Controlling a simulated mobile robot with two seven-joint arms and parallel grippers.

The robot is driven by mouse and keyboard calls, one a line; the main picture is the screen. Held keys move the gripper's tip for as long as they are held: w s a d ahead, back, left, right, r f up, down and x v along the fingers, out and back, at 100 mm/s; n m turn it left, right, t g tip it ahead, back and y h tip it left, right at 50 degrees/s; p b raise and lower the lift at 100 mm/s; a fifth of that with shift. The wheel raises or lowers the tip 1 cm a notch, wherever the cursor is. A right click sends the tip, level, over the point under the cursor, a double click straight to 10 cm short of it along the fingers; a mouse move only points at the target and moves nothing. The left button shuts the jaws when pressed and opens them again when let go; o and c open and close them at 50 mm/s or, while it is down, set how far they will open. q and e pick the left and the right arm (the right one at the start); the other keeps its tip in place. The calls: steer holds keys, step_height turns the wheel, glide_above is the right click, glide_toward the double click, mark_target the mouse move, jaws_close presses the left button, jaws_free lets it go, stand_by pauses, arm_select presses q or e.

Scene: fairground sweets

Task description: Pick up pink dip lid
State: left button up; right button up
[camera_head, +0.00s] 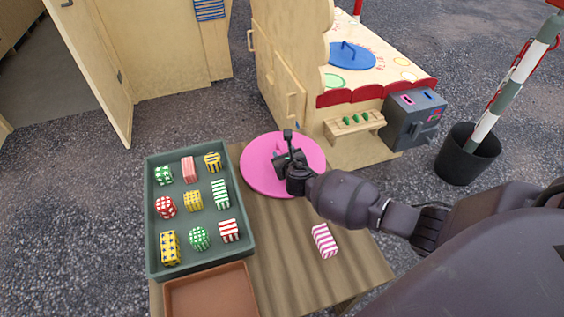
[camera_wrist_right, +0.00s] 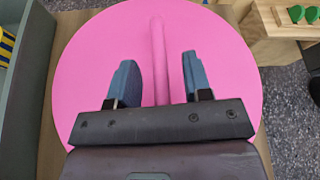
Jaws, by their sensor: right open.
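The pink dip lid (camera_head: 257,180) is a flat round disc lying on the wooden table, at its far end beside the green tray. In the right wrist view the lid (camera_wrist_right: 90,60) fills most of the picture, with a raised pink bar handle (camera_wrist_right: 159,60) running up its middle. My right gripper (camera_head: 287,158) is over the lid in the head view. In the wrist view its two blue-grey fingers (camera_wrist_right: 159,75) are open, one on each side of the handle, with gaps showing. Whether they touch the lid is unclear. My left gripper is not in view.
A green tray (camera_head: 151,215) with several patterned sweets stands left of the lid. A brown tray (camera_head: 210,292) is in front of it. A pink striped box (camera_head: 324,240) lies on the table at right. A wooden stall (camera_head: 275,60) with a blue lid (camera_head: 352,56) stands behind.

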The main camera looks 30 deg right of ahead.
jaws_close()
steer(key=shift+r, duration=0.1)
stand_by(0.3)
